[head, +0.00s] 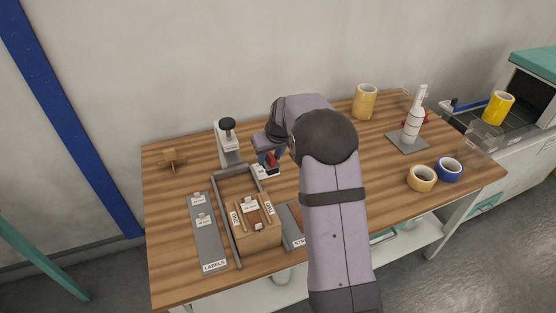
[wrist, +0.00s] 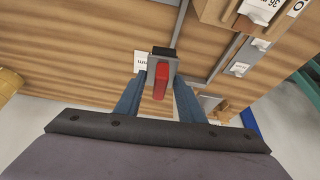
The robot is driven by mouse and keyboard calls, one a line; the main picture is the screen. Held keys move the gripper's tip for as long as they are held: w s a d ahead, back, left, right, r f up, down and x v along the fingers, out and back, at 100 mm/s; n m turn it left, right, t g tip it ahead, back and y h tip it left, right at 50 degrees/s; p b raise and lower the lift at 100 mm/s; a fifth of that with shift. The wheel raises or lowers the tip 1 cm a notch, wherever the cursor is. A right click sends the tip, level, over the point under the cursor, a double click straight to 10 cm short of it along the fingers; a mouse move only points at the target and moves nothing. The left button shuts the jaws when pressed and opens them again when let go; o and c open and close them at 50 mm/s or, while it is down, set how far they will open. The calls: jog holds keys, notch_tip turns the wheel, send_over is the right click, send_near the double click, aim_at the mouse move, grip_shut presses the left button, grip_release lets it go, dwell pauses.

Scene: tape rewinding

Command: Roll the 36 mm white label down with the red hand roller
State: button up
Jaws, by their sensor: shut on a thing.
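My gripper (head: 268,157) is shut on the red hand roller (head: 271,159), at the back of the workbench. In the wrist view the roller's red handle (wrist: 160,82) sits between my two blue fingers (wrist: 158,98), with a grey and black part beyond it. I cannot tell whether the roller is clear of the pale labelled stand under it. A wooden box (head: 256,240) stands to the front left of my gripper. A white label lies on its top (head: 249,206), and a label reading "36" (wrist: 262,9) shows there in the wrist view.
A grey LABELS strip (head: 209,246) with two white labels lies left of the box. Grey rails (head: 229,225) frame the box. A black-knobbed device (head: 228,144) stands behind.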

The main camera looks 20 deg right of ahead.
jog(key=s+a+r+n+y+p, duration=0.1)
jog(key=s+a+r+n+p, duration=0.2)
jog(key=a+r, duration=0.85)
jog(key=s+d+f+m+h+p, duration=0.1)
jog(key=s+f, duration=0.4)
jog(key=s, duration=0.6)
jog(key=shift+m+p, duration=0.5)
jog(key=shift+m, duration=0.7)
jog(key=shift+s, duration=0.1)
jog(key=shift+f, duration=0.1)
jog(key=shift+f+b, duration=2.5)
jog(key=shift+f, duration=0.25)
